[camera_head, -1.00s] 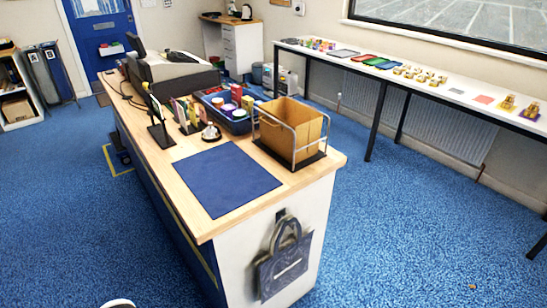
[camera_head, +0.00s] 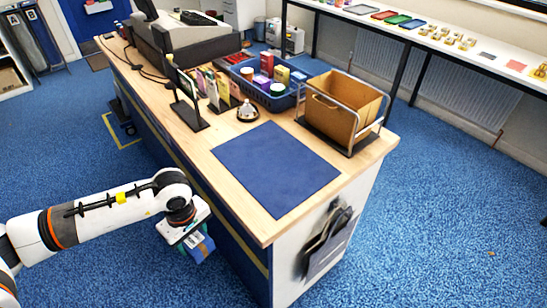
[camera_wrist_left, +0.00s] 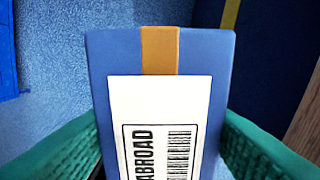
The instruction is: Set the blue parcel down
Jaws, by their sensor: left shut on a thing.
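The blue parcel (camera_head: 200,247) is held in my left gripper (camera_head: 190,235), beside the left side of the counter and below its top. In the left wrist view the blue parcel (camera_wrist_left: 160,55) fills the middle, with an orange-brown tape strip and a white label reading "ABROAD" with a barcode. Green finger pads (camera_wrist_left: 55,150) show on both sides of it, shut on it. A flat dark blue mat (camera_head: 275,167) lies bare on the wooden counter top (camera_head: 215,150), to the right of and above the gripper. My right gripper is out of view.
A brown carton in a wire frame (camera_head: 345,107) stands at the counter's right end. A bell (camera_head: 247,111), card holders (camera_head: 187,100) and a blue basket of goods (camera_head: 270,95) stand behind the mat. A bag (camera_head: 328,240) hangs on the counter's end.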

